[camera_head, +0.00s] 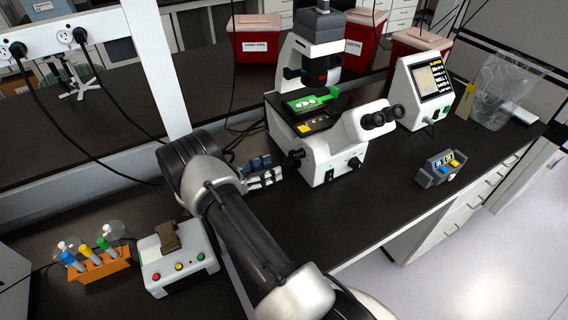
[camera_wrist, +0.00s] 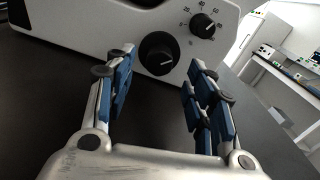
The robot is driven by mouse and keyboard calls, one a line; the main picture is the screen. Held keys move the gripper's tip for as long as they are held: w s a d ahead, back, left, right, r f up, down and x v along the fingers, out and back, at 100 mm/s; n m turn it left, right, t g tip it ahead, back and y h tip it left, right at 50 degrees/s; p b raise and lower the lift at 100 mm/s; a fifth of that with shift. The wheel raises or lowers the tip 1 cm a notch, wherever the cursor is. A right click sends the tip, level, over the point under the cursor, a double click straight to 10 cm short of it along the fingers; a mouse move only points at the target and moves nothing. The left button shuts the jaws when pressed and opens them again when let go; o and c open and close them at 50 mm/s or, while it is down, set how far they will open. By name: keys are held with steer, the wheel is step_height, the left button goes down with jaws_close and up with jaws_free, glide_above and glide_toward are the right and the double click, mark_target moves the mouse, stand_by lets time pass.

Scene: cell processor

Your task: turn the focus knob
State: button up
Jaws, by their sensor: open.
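The white microscope (camera_head: 318,160) stands on the dark bench in the head view. A black knob (camera_head: 295,157) sticks out from its left side. In the wrist view, a large round black knob (camera_wrist: 159,53) with a small white mark sits low on the white microscope body (camera_wrist: 85,22). It appears to be the focus knob. My gripper (camera_wrist: 162,65) is open, with blue-padded fingers to the left and right of this knob. The fingers do not appear to touch it. In the head view, my gripper (camera_head: 264,170) is beside the microscope's left side, partly hidden by my wrist.
A smaller dial (camera_wrist: 203,25) with a printed scale is just above and right of the large knob. An orange tube rack (camera_head: 100,268) and a white button box (camera_head: 178,265) stand front left. A monitor (camera_head: 420,92) stands right of the microscope.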

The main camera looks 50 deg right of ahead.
mark_target(283, 164)
steer(key=x, duration=0.5)
steer(key=shift+s+d, duration=0.1)
steer(key=shift+d, duration=0.25)
steer(key=shift+c, duration=0.3)
steer(key=c, duration=1)
steer(key=shift+b, duration=0.35)
steer(key=m+b, duration=0.4)
steer(key=m, duration=0.2)
steer(key=shift+s+f, duration=0.1)
steer(key=shift+f, duration=0.05)
steer(key=m+b, duration=0.3)
steer(key=m, duration=0.2)
steer(key=shift+m, duration=0.4)
